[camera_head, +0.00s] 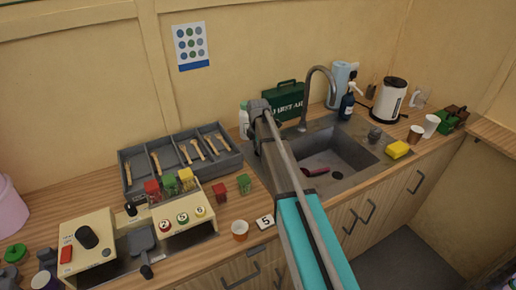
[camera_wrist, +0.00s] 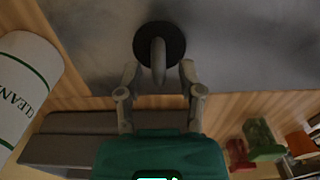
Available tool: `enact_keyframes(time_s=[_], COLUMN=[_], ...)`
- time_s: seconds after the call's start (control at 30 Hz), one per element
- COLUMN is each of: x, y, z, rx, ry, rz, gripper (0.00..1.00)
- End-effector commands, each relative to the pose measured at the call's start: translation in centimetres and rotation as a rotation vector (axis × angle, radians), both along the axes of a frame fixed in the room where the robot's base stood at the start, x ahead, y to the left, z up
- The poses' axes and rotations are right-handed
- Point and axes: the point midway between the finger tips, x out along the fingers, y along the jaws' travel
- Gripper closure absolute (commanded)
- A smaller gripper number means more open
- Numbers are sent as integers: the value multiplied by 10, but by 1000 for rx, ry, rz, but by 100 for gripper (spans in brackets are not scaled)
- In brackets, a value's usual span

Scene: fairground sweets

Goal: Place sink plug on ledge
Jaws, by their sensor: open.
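The sink plug, a black disc (camera_wrist: 171,33) with a grey upright handle (camera_wrist: 158,62), lies on the grey sink surround (camera_wrist: 240,45) in the wrist view. My gripper (camera_wrist: 160,72) is open, its two fingertips on either side of the handle's near end with gaps between. Whether they touch the plug is not clear. In the head view my arm hides the plug and my fingertips, at the left side of the sink (camera_head: 350,150). A wooden ledge (camera_head: 492,132) shows at the far right; I cannot tell if it is the ledge named.
A white cleaner bottle (camera_wrist: 20,85) stands close left in the wrist view. The grey cutlery tray (camera_head: 150,150) is left of my arm. A first-aid box (camera_head: 285,100), tap (camera_head: 320,72), yellow sponge (camera_head: 398,149) and white kettle (camera_head: 388,100) surround the sink. A red-handled item (camera_head: 316,171) lies inside it.

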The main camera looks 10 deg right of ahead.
Motion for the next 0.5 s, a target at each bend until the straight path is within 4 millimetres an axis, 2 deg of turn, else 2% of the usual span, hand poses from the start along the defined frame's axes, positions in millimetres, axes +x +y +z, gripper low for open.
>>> enact_keyframes(time_s=[0.27, 0.5], x=[0, 0], y=[-1, -1], z=[1, 11], rx=[0, 0], ry=[0, 0], rz=[-1, -1], gripper=[51, 51])
